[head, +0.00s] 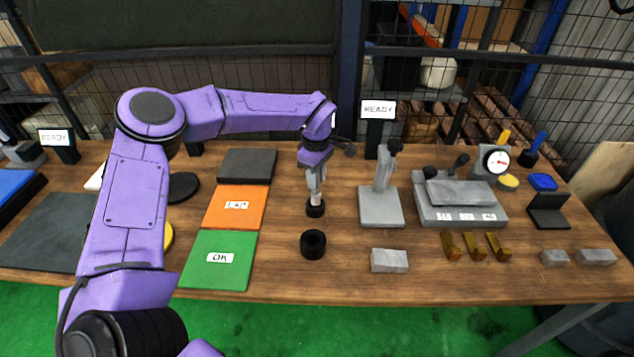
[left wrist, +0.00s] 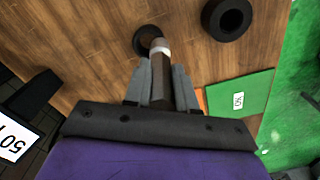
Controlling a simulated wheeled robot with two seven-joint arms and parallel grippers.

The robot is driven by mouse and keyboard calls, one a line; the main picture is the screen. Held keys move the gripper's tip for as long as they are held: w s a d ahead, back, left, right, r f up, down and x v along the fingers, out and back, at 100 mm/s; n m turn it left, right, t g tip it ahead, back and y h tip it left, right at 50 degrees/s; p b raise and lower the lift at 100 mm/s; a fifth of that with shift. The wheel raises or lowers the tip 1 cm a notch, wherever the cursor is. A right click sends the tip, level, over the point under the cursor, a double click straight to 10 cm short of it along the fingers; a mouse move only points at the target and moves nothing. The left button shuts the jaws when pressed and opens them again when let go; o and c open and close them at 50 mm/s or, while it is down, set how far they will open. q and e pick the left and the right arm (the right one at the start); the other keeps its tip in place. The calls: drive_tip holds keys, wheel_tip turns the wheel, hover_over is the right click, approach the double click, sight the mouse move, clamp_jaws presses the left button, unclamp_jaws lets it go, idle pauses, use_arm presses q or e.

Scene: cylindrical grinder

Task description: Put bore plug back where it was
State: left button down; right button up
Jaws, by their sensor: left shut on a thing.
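The bore plug (left wrist: 160,75) is a dark brown rod with a white band, and its banded part shows in the head view (head: 315,198). My left gripper (head: 315,185) points down over the middle of the table. It is shut on the plug, with a finger on each side in the left wrist view (left wrist: 161,85). The plug's lower end is at a small round black holder (head: 315,210), which also shows in the left wrist view (left wrist: 142,44). I cannot tell whether the plug is seated in it or just above. My right gripper is not in view.
A thick black ring (head: 313,244) stands in front of the holder. Left are an orange mat (head: 225,205) and a green OK mat (head: 200,270). Right are a grey stand (head: 380,208), a grey block (head: 389,261) and a grey fixture (head: 460,205). A READY sign (head: 378,110) stands behind.

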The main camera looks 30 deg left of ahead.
use_arm(q)
drive_tip(key=shift+w+a+f, duration=0.3)
drive_tip(key=shift+a+f, duration=0.2)
drive_tip(key=shift+f, duration=0.25)
drive_tip(key=f, duration=0.2)
drive_tip(key=w+f, duration=0.1)
drive_tip(key=f, duration=0.1)
drive_tip(key=shift+a+f+p, duration=0.15)
drive_tip(key=shift+f+p, duration=0.25)
drive_tip(key=c, duration=0.9)
unclamp_jaws()
drive_tip(key=shift+w, duration=0.1)
wheel_tip(320, 180, up, 12)
drive_tip(key=shift+r+b, duration=0.2)
drive_tip(key=shift+b, duration=0.8)
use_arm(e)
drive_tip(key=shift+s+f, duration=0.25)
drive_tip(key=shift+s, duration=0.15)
